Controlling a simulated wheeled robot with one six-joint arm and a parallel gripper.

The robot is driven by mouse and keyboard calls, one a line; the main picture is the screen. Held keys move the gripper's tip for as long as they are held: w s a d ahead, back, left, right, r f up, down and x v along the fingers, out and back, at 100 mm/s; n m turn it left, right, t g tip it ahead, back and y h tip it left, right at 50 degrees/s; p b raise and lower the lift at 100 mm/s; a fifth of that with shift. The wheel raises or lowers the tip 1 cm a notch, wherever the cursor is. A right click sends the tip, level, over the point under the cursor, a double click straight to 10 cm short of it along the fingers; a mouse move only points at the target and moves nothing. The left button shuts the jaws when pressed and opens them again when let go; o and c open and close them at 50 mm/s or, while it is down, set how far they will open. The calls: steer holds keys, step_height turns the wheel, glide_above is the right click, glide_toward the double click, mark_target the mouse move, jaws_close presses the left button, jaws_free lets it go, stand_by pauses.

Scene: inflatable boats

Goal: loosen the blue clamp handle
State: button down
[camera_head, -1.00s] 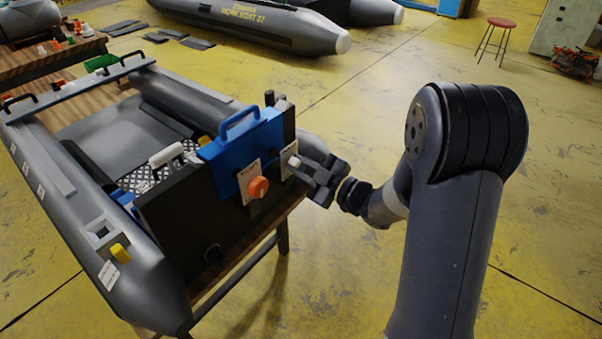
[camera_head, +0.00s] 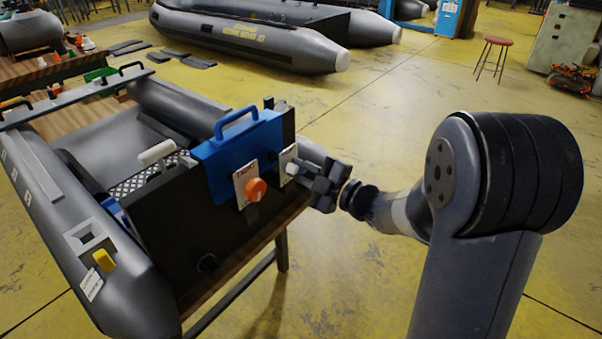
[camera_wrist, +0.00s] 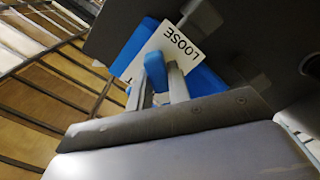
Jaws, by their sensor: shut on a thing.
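The boat's dark end board (camera_head: 180,215) carries a blue bracket (camera_head: 215,165) with an arched top grip and an orange knob (camera_head: 256,189) on a white label. My gripper (camera_head: 294,168) is at the right part of the bracket, beside a second white label. In the wrist view, the blue clamp handle (camera_wrist: 155,70) sits between the two pale fingers of my gripper (camera_wrist: 158,84), which are shut on it. A white label (camera_wrist: 165,50) behind the handle reads LOOSE. In the head view the clamp handle is hidden by my gripper.
The grey inflatable boat (camera_head: 105,280) rests on a wooden stand (camera_head: 283,250). A larger grey boat (camera_head: 250,40) lies behind. A red stool (camera_head: 497,42) stands at the back right. The yellow floor to the right is open.

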steer(key=shift+f+n+b, duration=0.2)
steer(key=shift+n+b, duration=0.4)
steer(key=shift+b, duration=0.55)
steer(key=n+b, duration=0.4)
steer(key=b, duration=0.2)
steer(key=shift+n+b, duration=0.8)
steer(key=shift+n, duration=0.1)
steer(key=shift+r, duration=0.1)
steer(key=shift+b, duration=0.3)
